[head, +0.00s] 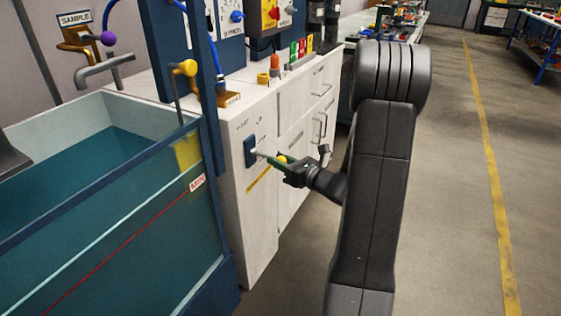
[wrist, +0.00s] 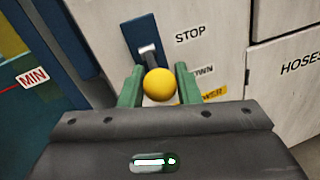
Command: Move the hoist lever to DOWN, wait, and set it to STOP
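The hoist lever has a yellow ball knob (wrist: 159,86) on a short metal stem. My gripper (head: 283,161) is at the lever. Its green fingers (wrist: 159,84) lie one on each side of the knob, with no clear gap, so it looks shut on it. I cannot tell exactly which mark the lever points to.
A water tank (head: 212,250) with a MIN label stands close on the left. White cabinet drawers with handles (head: 321,126) run back beside my arm. Valves and coloured blocks (head: 300,50) sit on top. Open floor with a yellow line (head: 488,165) is on the right.

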